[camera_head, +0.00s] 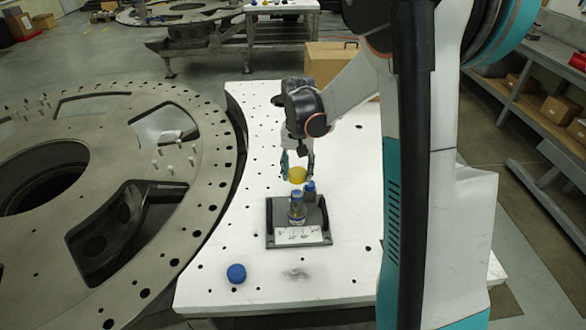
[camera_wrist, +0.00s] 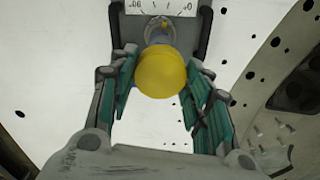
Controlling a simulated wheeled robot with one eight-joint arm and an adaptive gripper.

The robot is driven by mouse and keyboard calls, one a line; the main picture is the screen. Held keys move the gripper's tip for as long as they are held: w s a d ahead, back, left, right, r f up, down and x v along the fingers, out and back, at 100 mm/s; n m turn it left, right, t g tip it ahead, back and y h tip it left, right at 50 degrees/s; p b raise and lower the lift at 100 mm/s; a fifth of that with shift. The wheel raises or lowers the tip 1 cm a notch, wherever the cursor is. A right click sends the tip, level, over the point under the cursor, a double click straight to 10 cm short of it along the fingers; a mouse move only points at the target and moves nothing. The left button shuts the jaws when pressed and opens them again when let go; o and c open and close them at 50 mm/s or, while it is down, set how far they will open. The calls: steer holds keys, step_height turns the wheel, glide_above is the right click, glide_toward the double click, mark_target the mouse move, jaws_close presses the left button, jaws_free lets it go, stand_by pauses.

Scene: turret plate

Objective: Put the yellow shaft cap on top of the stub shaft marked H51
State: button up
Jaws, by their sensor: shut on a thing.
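The yellow shaft cap (camera_head: 297,174) is held between the fingertips of my gripper (camera_head: 298,164), above the grey fixture (camera_head: 270,236). In the wrist view the round yellow cap (camera_wrist: 162,72) sits between the teal-padded fingers of my gripper (camera_wrist: 162,80). Below the cap on the fixture stand a front shaft (camera_head: 297,211) with a blue top and a second blue-topped post (camera_head: 309,187) just behind and right. In the wrist view a grey shaft (camera_wrist: 160,30) is partly hidden behind the cap. I cannot read H51 on any marking.
A white label plate (camera_head: 298,235) lies at the fixture's front. A loose blue cap (camera_head: 236,273) lies on the white table (camera_head: 330,285), front left. A large perforated metal ring (camera_head: 200,215) stands left of the table. A cardboard box (camera_head: 325,60) stands behind.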

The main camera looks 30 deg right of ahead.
mark_target(297, 192)
steer(key=shift+f+b, duration=2.8)
steer(key=shift+f, duration=1.2)
steer(key=o, duration=0.9)
steer(key=shift+o, duration=0.2)
step_height(297, 192, up, 12)
